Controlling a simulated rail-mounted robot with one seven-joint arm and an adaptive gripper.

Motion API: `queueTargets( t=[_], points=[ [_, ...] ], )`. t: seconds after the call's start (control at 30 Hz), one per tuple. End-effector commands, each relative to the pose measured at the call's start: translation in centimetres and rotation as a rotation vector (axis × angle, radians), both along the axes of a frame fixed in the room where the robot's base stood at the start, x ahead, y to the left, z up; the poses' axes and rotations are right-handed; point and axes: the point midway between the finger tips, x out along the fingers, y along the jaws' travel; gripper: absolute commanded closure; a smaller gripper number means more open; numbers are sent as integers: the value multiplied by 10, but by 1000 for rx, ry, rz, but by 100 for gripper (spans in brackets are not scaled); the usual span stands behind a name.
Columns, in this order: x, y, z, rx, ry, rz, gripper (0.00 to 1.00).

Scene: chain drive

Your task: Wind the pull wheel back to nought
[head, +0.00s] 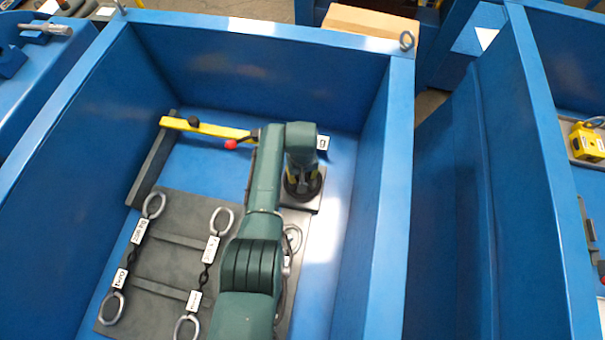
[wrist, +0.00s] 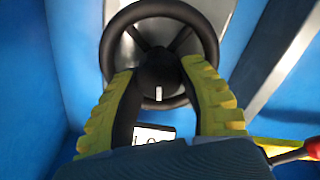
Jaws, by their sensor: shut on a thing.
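The pull wheel (wrist: 203,42) is a dark round handwheel with spokes, and it fills the upper middle of the wrist view. In the head view the wheel (head: 293,191) sits on a grey block at the right of the bin, partly hidden by my arm. My gripper (wrist: 160,78) has yellow-padded fingers and points down at the wheel, shut on its dark central hub (wrist: 158,72). A short white mark (wrist: 158,93) shows on the hub. A small white label (wrist: 155,133) with dark characters lies partly hidden behind my gripper; I cannot read it fully.
A yellow bar (head: 205,128) with a black knob and a red-tipped lever (head: 232,145) lies at the back. A grey board (head: 165,255) with labelled chain lengths and rings lies at left. Blue bin walls (head: 375,180) stand close on the right.

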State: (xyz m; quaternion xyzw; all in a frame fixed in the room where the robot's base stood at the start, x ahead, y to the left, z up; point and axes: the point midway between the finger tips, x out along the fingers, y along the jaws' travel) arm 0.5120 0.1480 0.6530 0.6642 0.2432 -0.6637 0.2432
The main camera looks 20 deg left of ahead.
Motion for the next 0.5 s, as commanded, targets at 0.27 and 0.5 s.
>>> queueTargets(
  t=[0.27,0.5],
  points=[
    [-3,0,-4,0,6,262,95],
    [-4,0,-4,-1,6,490,95]
  ],
)
